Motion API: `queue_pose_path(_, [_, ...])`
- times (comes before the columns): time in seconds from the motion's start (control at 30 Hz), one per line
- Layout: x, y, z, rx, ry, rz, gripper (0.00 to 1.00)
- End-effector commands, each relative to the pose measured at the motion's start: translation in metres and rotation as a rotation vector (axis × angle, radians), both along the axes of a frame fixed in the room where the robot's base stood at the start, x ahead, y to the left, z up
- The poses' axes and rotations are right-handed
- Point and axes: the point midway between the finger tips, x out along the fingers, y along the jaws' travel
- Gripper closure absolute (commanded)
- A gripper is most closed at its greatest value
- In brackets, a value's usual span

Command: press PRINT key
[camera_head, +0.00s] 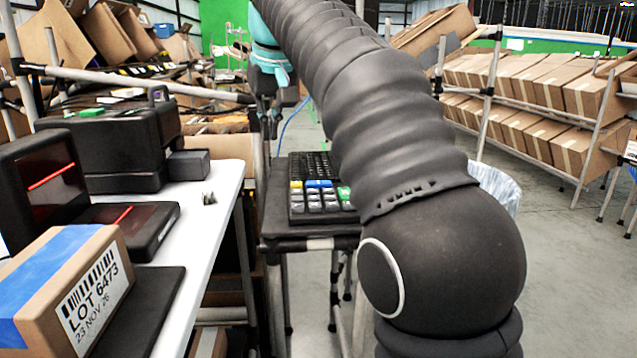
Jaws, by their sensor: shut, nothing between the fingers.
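A dark keypad (318,216) lies on a small dark stand in the middle of the view. It has a yellow key (296,185), a blue key (319,184), a green key (345,193) and several grey keys. The lettering is too small to read, so I cannot tell which key is PRINT. My arm hides the keypad's right side. My gripper (273,132) hangs below the teal wrist, up and left of the keypad in the picture. It is shut and empty, and appears apart from the keys.
A white table (213,222) on the left holds a taped carton labelled LOT 6473 (75,283), a scanner with red light (48,180) and a black printer-like box (115,140). Carton shelves (540,90) stand at right.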

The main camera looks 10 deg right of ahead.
Motion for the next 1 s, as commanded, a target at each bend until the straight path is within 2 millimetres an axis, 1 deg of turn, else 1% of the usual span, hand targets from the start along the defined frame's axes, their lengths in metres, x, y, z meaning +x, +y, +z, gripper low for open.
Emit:
queue_pose_path(0.17, [-0.024,-0.017,-0.009,0.002,-0.009,-0.021,1.0])
queue_pose_path(0.27, [-0.046,-0.033,-0.023,0.003,-0.019,-0.039,1.0])
queue_pose_path(0.37, [-0.072,-0.047,-0.042,0.005,-0.03,-0.058,1.0])
queue_pose_path(0.47, [-0.099,-0.061,-0.065,0.006,-0.04,-0.077,1.0])
queue_pose_path(0.67, [-0.158,-0.085,-0.125,0.009,-0.061,-0.117,1.0])
queue_pose_path(0.7, [-0.17,-0.089,-0.139,0.008,-0.064,-0.125,1.0])
queue_pose_path(0.77, [-0.189,-0.095,-0.161,0.009,-0.07,-0.136,1.0])
queue_pose_path(0.8, [-0.202,-0.098,-0.176,0.01,-0.073,-0.145,1.0])
queue_pose_path(0.87, [-0.219,-0.103,-0.198,0.01,-0.079,-0.156,1.0])
queue_pose_path(0.9, [-0.23,-0.106,-0.213,0.01,-0.082,-0.163,1.0])
queue_pose_path(1.0, [-0.254,-0.111,-0.246,0.01,-0.089,-0.177,1.0])
